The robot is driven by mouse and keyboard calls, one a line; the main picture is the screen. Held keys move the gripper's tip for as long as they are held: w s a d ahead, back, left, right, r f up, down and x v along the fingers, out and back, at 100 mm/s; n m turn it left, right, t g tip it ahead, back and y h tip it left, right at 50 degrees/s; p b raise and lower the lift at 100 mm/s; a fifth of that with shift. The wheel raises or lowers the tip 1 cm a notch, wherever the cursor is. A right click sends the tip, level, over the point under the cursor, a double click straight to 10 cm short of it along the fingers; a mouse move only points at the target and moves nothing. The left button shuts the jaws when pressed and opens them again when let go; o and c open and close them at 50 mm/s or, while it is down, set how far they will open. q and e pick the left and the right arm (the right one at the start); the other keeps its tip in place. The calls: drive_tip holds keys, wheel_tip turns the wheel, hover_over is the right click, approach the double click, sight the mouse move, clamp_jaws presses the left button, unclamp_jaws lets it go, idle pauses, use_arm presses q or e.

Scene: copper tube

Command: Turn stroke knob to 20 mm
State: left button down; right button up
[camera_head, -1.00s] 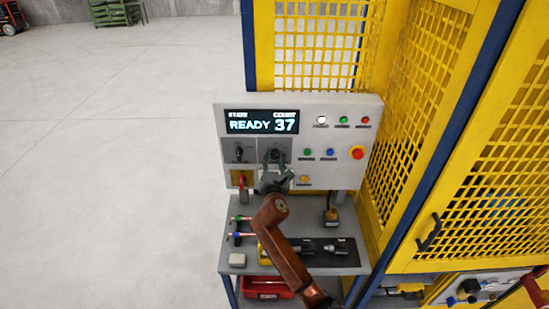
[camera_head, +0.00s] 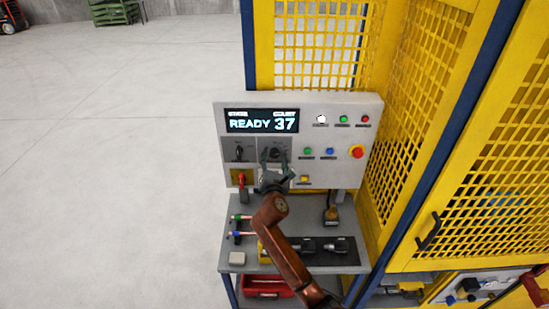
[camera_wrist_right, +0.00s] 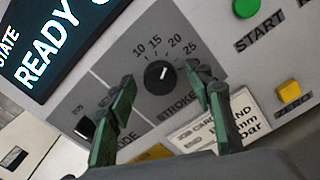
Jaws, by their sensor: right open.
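The stroke knob (camera_wrist_right: 158,75) is a round black knob on the grey panel (camera_head: 300,107), with numbers 10, 15, 20 and 25 around its upper side. Its short white mark points up and right in the wrist view, towards the 20 and 25 side; I cannot tell the exact setting. My right gripper (camera_wrist_right: 161,78) is open, its two green fingers spread on either side of the knob with visible gaps. In the head view my right gripper (camera_head: 274,156) partly hides the knob. My left gripper is not in view.
The display (camera_head: 261,121) reads READY and 37. A mode knob (camera_head: 239,153) sits left of the stroke knob. A green start button (camera_wrist_right: 246,8), a yellow zero button (camera_wrist_right: 289,92) and a red emergency button (camera_head: 357,152) are to the right. A grey table (camera_head: 232,210) stands below.

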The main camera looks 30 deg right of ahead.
drive_tip(key=shift+s+a, duration=0.1)
drive_tip(key=v, duration=1.1)
drive_tip(key=shift+s, duration=0.4)
drive_tip(key=shift+a, duration=0.1)
